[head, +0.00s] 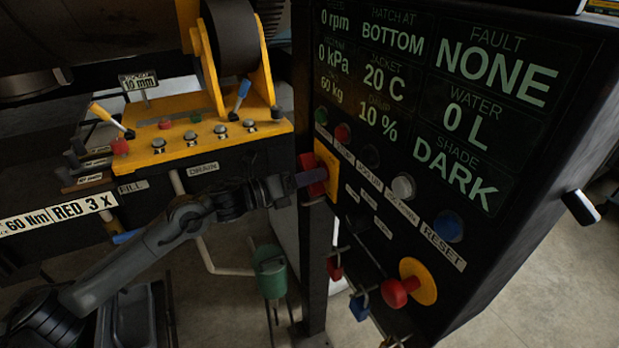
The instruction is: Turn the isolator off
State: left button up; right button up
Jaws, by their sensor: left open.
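The isolator looks to be the red handle (316,176) on a yellow plate (329,163), at the left edge of the black control panel. My left gripper (306,180) reaches in from the left and is open, with its fingertips at the red handle. The fingers overlap the handle in this view, and I cannot tell whether they touch it. Part of the handle is hidden behind them, and its position marking is not readable. My right gripper is not in view.
The control panel (572,130) carries lit readouts and a row of buttons. A red mushroom button (396,292) on a round yellow plate sits lower down, with padlocks (359,306) hanging nearby. A yellow console (185,141) with levers stands left, and a green can (270,272) below.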

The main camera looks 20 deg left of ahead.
pick_arm(q)
jog(key=b+v, duration=0.1)
jog(key=v, duration=1)
jog(key=shift+w, duration=0.1)
